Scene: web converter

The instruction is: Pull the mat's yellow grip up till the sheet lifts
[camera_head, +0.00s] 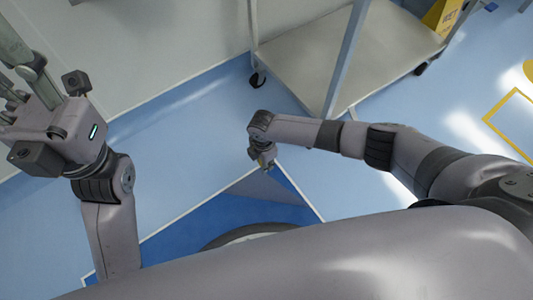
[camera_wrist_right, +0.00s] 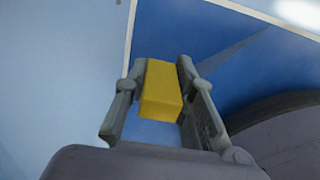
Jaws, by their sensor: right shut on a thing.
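The blue mat (camera_head: 185,235) with a white border lies on the floor in front of my base. At its far corner, my right gripper (camera_head: 265,161) points down. In the right wrist view, its two fingers (camera_wrist_right: 160,92) are shut on the yellow grip (camera_wrist_right: 161,88), one on each side. A greyish-blue triangular flap of the sheet (camera_head: 268,188) shows just below this gripper and looks raised from the mat. My left gripper (camera_head: 12,95) is raised at the left edge, away from the mat; its fingers are partly cut off, so its opening is unclear.
A grey cart (camera_head: 345,55) with a low shelf and casters stands beyond my right arm. A yellow floor sign (camera_head: 442,17) is at the top right. A pale wall (camera_head: 150,50) runs along the back left. The light blue floor (camera_head: 165,150) between wall and mat is clear.

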